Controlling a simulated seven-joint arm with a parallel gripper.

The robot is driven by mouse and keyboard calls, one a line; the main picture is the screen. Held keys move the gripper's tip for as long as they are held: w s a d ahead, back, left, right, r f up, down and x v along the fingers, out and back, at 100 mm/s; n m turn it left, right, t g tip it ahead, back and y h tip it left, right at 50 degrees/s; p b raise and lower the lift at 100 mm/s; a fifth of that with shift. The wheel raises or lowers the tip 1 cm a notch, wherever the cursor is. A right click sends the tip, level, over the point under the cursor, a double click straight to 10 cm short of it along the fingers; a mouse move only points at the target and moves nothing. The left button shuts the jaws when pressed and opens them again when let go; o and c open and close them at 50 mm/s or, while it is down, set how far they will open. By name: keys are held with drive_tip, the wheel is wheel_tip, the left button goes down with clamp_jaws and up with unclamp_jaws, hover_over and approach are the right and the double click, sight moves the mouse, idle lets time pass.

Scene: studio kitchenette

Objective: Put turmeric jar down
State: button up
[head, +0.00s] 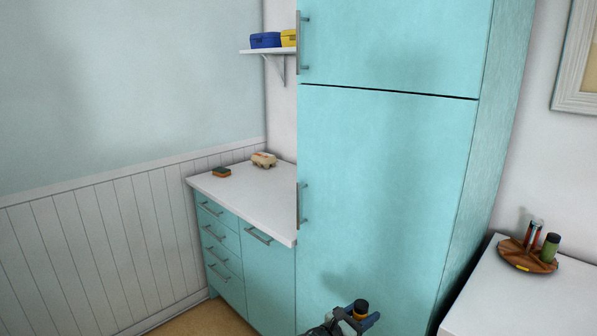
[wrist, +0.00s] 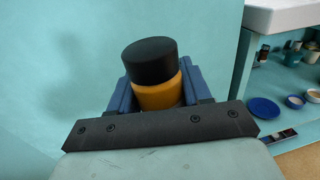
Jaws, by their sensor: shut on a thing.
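The turmeric jar (wrist: 157,94) has an orange-yellow body and a black lid. My gripper (wrist: 156,92) is shut on it, with a blue finger on each side of the body. In the head view the jar (head: 361,308) shows small at the bottom, held in my gripper (head: 358,318) in front of the tall turquoise cabinet. No surface shows directly under the jar, and its lower part is hidden by my gripper.
A white counter (head: 240,198) stands left of the tall turquoise cabinet (head: 385,190), with a sponge (head: 222,172) and egg carton (head: 264,160). At right, a wooden tray (head: 512,255) with several jars sits on a white worktop (head: 520,305). The wrist view shows a blue plate (wrist: 265,111) on a low shelf.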

drive_tip(key=shift+a+f+t+y, duration=0.3)
drive_tip(key=shift+a+f+t, duration=0.15)
drive_tip(key=shift+f, duration=0.35)
drive_tip(key=shift+r+g, duration=0.15)
drive_tip(key=shift+g, duration=0.1)
